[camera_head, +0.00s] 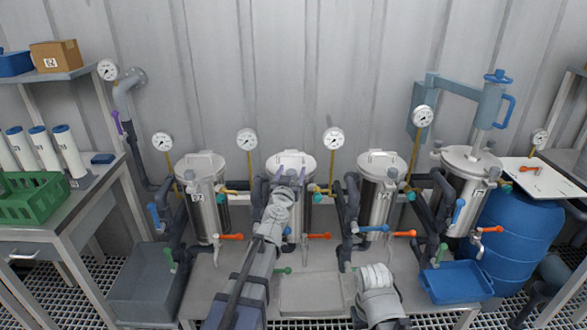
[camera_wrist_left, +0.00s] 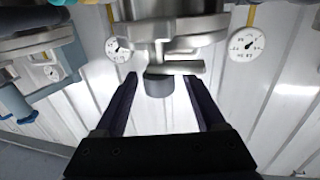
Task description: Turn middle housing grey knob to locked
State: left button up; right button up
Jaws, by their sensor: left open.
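The middle housing (camera_head: 291,165) is a steel cylinder with a lid, in the middle of the head view. My left arm reaches up in front of it and hides much of its body. My left gripper (camera_head: 283,184) is at its upper front. In the left wrist view, a dark grey knob (camera_wrist_left: 158,86) shows under the steel lid and clamp parts (camera_wrist_left: 175,30). My open left gripper (camera_wrist_left: 160,80) has one dark finger on each side of the knob, with a gap on both sides. The knob is hidden in the head view. My right gripper is not in view.
Similar steel housings stand left (camera_head: 205,190) and right (camera_head: 378,190), with gauges, pipes and coloured valve handles around them. An orange handle (camera_head: 319,236) sits right of my left arm. A blue tray (camera_head: 456,282) and a grey bin (camera_head: 150,280) stand at the sides.

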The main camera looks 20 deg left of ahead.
aim_at(292, 170)
pick_arm(q)
jog(key=shift+w+a, duration=0.1)
jog(key=shift+w, duration=1.4)
grip_shut()
